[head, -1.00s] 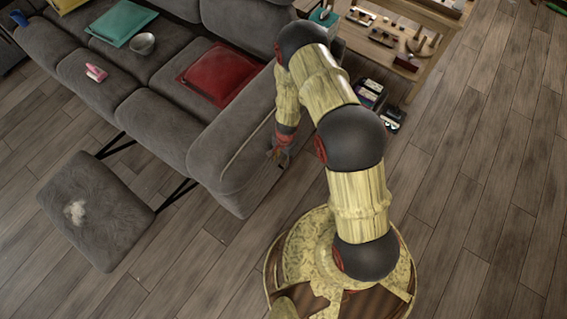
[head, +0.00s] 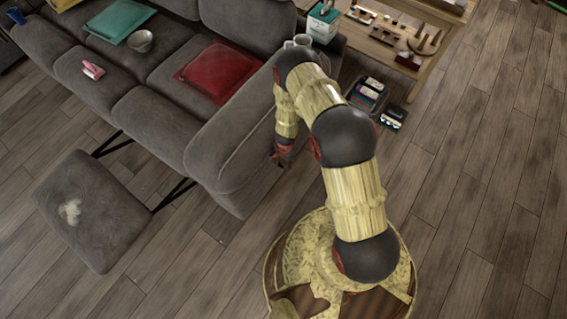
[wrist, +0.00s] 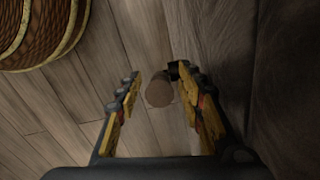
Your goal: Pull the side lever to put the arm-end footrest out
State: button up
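The grey sofa (head: 150,90) has a footrest (head: 90,215) standing out on black struts in front of its seat at the arm end. In the wrist view a brown round-ended lever knob (wrist: 159,91) sits by a dark bracket at the sofa's side (wrist: 285,100). My gripper (wrist: 160,88) is open, with one finger on each side of the knob, nearer the right finger; I cannot tell whether they touch. In the head view my gripper (head: 282,158) is beside the sofa arm's outer side, and the lever is hidden there.
A white fluffy thing (head: 70,211) lies on the footrest. A red cushion (head: 217,72) and pink object (head: 92,70) lie on the sofa. A wooden table (head: 400,40) with small items stands behind, with boxes on the floor (head: 392,117). The right floor is clear.

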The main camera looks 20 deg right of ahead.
grip_shut()
dwell(0.5)
dwell(0.4)
